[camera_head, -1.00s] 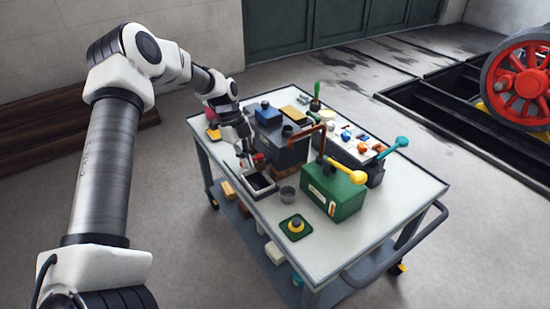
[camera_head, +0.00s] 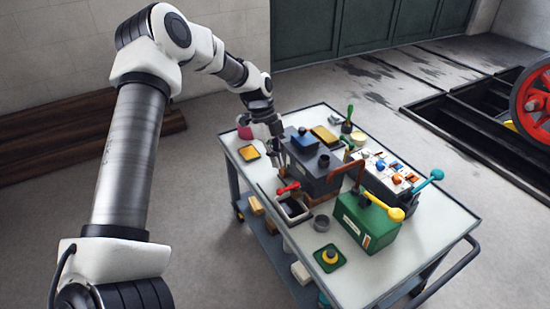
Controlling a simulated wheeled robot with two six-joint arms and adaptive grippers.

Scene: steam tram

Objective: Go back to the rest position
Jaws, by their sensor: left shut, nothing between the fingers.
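My left arm reaches in from the left, and my left gripper (camera_head: 279,160) is above the far left part of the trolley top (camera_head: 305,262). It is shut and holds nothing that I can see. It is close to the left side of a dark grey box (camera_head: 316,178); I cannot tell whether they touch. A red-handled lever (camera_head: 288,188) shows just below the gripper, near a small open tray (camera_head: 294,209). My right gripper is outside the view.
On the trolley stand a green box (camera_head: 365,225) with a yellow-knobbed lever, a panel of coloured switches (camera_head: 385,170), a teal lever (camera_head: 428,181) and a green pad with a yellow button (camera_head: 330,257). A red wheel (camera_head: 535,103) is at the right.

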